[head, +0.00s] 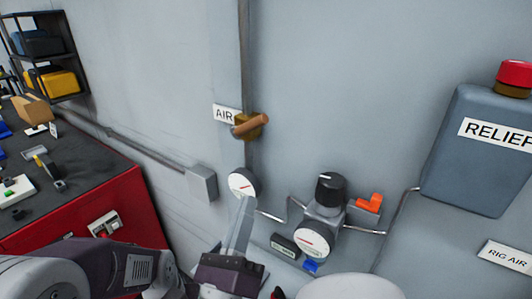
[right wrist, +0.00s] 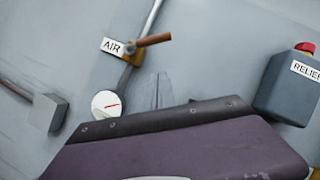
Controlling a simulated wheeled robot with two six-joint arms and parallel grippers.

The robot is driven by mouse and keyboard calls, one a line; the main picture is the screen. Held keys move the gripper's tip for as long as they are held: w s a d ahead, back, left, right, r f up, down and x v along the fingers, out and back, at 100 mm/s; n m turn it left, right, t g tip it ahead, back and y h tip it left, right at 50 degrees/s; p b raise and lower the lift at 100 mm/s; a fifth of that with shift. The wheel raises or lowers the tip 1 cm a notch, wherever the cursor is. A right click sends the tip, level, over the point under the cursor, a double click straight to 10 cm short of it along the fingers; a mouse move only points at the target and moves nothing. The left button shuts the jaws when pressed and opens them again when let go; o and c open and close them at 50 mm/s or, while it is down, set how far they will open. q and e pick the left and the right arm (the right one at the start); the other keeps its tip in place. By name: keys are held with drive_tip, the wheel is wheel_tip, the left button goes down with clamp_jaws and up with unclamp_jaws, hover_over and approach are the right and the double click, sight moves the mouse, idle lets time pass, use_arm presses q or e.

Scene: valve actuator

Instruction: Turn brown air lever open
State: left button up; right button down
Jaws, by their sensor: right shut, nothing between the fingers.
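The brown air lever (head: 252,125) is on a brass-coloured valve on the vertical pipe, right of the AIR label (head: 225,114). Its handle points across the pipe to the right and slightly up. It also shows in the right wrist view (right wrist: 152,40), where nothing touches it. My right gripper (head: 246,202) is shut and empty, with its fingers pointing up. In the head view its tips are below the lever, over the edge of the white gauge. The fingers also show in the right wrist view (right wrist: 160,80), below the lever. My left gripper is not in view.
A white gauge (head: 242,184) sits under the lever on the pipe. To the right are a regulator with a black knob (head: 331,188), an orange handle (head: 369,203) and a RELIEF box (head: 478,150) with a red button. A red workbench (head: 125,215) is at left.

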sight(246, 128)
use_arm(q)
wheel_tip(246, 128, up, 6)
drive_tip(key=p, duration=0.5)
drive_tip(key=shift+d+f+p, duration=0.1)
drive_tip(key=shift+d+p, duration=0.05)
drive_tip(key=shift+p, duration=0.25)
use_arm(e)
drive_tip(key=a+r+x, duration=0.1)
drive_tip(key=r+x, duration=0.1)
drive_tip(key=x, duration=1)
drive_tip(key=shift+a+r, duration=0.3)
drive_tip(key=shift+w, duration=0.1)
